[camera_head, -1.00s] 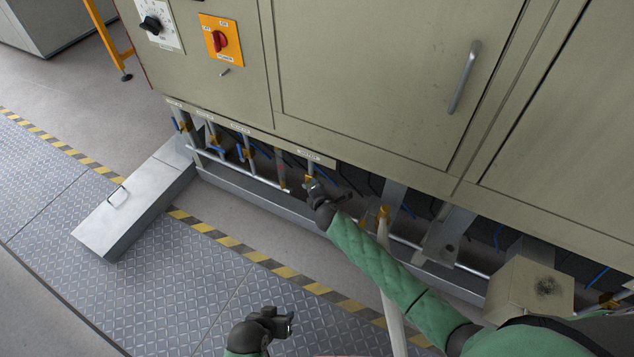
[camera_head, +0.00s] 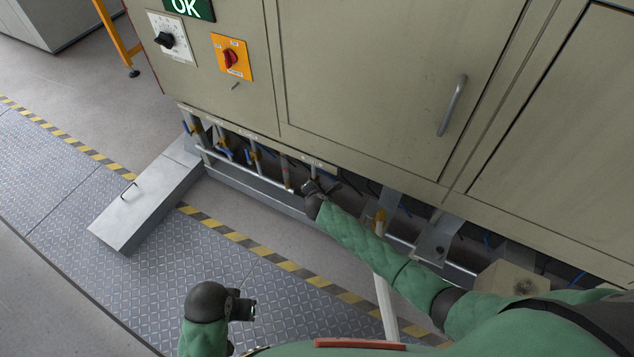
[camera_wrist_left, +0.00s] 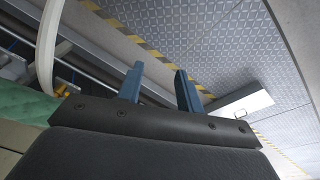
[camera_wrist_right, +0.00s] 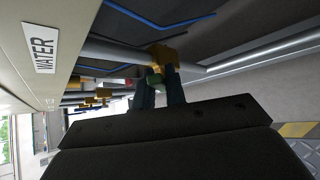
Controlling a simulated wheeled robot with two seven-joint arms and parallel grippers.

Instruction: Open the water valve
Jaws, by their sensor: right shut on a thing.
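In the head view my right gripper (camera_head: 310,186) is at the pipes under the cabinet and hides the valve. My left gripper (camera_wrist_left: 160,82) is open and empty, over the floor plate, away from the pipes.
A grey metal box with a handle (camera_head: 140,205) lies on the floor at left. The patterned floor (camera_head: 90,180) is otherwise clear.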

